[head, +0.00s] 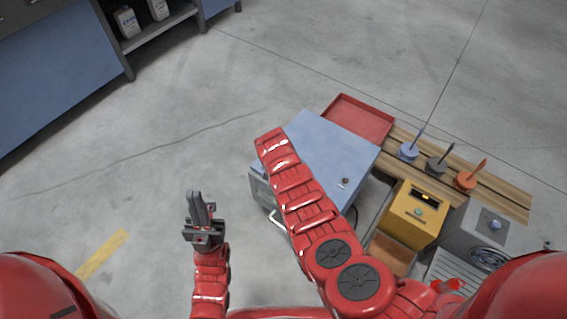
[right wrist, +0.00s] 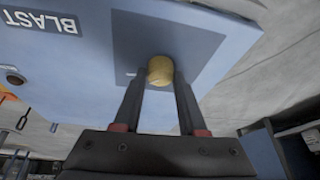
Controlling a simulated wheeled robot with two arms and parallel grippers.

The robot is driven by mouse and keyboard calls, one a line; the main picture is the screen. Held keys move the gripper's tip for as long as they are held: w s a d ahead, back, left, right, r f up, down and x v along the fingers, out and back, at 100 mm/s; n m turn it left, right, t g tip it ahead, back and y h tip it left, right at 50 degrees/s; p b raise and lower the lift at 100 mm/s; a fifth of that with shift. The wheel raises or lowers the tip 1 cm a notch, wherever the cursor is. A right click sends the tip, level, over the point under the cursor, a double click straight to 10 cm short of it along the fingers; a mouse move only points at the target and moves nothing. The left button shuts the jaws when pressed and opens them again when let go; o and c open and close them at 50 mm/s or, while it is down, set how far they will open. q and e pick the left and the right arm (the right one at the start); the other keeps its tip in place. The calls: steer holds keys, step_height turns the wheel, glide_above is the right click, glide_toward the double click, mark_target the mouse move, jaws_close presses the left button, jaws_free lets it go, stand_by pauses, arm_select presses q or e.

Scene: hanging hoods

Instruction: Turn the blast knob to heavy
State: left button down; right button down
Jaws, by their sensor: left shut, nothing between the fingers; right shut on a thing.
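The blast knob (right wrist: 160,68) is a round yellowish knob on a dark grey square panel on the blue cabinet's face. An upside-down "BLAST" label (right wrist: 41,22) is at the upper left in the right wrist view. My right gripper (right wrist: 158,78) has one dark finger on each side of the knob and is shut on it. In the head view my right arm reaches across the blue cabinet (head: 330,140); the right gripper and the knob are hidden there. My left gripper (head: 198,208) is shut and empty, pointing up the picture over bare floor, left of the cabinet.
A yellow box (head: 412,212) and a grey machine (head: 475,232) are nearer. Floor on the left is clear up to a blue workbench (head: 60,95).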

steer(key=shift+m, duration=0.3)
steer(key=shift+c, duration=2.3)
jaws_free()
steer(key=shift+f, duration=0.1)
steer(key=shift+s+r+p, duration=0.15)
steer(key=shift+r+p, duration=0.2)
steer(key=shift+r, duration=0.3)
steer(key=p+v, duration=0.3)
steer(key=v, duration=1.3)
steer(key=shift+a, duration=0.25)
steer(key=shift+r, duration=0.1)
